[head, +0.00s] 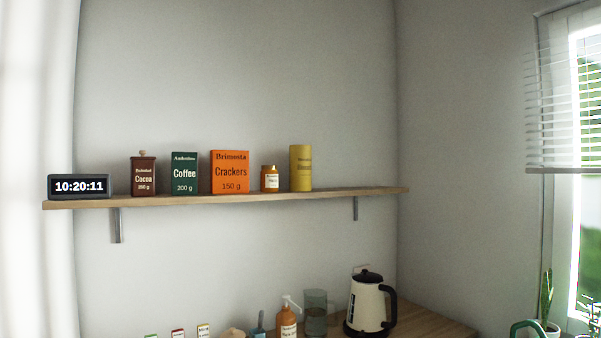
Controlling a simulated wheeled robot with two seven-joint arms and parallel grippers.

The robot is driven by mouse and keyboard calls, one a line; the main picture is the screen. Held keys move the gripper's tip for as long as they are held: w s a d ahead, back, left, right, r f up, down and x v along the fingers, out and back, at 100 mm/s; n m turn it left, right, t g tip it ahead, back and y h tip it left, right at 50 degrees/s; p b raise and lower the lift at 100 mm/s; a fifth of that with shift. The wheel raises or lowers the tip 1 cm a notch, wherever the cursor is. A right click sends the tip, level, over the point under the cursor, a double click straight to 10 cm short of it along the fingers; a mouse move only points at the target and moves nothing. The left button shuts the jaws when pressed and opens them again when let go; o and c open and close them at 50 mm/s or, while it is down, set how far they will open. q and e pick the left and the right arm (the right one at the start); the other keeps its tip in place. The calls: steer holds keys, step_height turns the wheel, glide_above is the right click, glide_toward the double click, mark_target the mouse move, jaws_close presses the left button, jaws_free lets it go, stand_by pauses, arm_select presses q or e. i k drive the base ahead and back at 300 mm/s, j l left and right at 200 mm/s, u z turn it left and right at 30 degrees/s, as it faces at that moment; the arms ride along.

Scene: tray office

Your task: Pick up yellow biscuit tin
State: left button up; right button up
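A tall yellow cylindrical tin (301,168) stands upright at the right end of the row on a wooden wall shelf (350,191). Its label is turned partly to the right and is too small to read. A small orange jar (270,179) stands just left of it, with a narrow gap. The shelf to the right of the tin is bare. Neither of my grippers shows in the head view.
Left along the shelf stand an orange crackers box (230,172), a green coffee box (184,174), a brown cocoa tin (143,176) and a digital clock (80,186). Below, a counter (435,328) holds a kettle (368,303), a glass pitcher (314,314) and a pump bottle (286,322).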

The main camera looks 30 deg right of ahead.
mark_target(299, 155)
steer(key=i+l+u, duration=0.1)
steer(key=i+l, duration=0.25)
steer(key=l, duration=0.3)
steer(key=i+l+u, duration=0.15)
steer(key=i+l, duration=0.2)
steer(key=l, duration=0.3)
steer(key=i+l+u, duration=0.15)
steer(key=l, duration=0.15)
steer(key=i+l, duration=0.15)
steer(key=l, duration=0.2)
steer(key=u, duration=0.05)
